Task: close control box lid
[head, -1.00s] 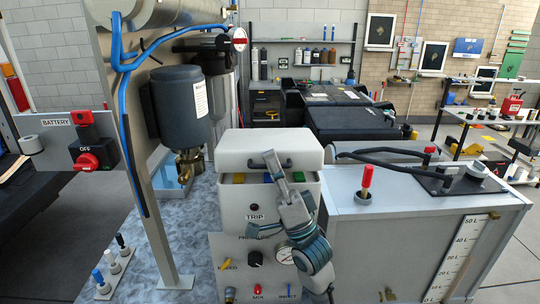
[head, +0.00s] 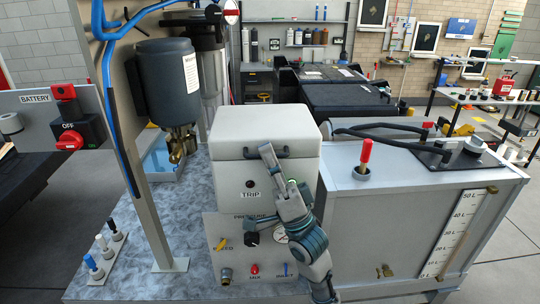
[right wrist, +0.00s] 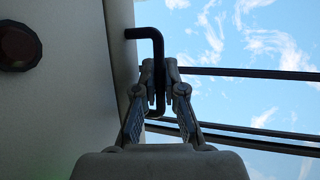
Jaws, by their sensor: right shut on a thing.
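The control box (head: 228,183) is a pale box above the gauge panel. Its white lid (head: 265,125) sits down on it, with no gap showing along the front. A dark bar handle (head: 250,154) is on the lid's front. My right gripper (head: 268,153) is at the handle's right part. In the right wrist view its fingers (right wrist: 160,88) are shut around the handle's bent bar (right wrist: 147,33). My left gripper is not in view.
The panel below carries a black knob (head: 251,239) and a gauge partly hidden by my right arm. A tank (head: 400,215) with a red-handled lever (head: 364,157) stands close on the right. A dark cylinder (head: 167,82) hangs behind on the left.

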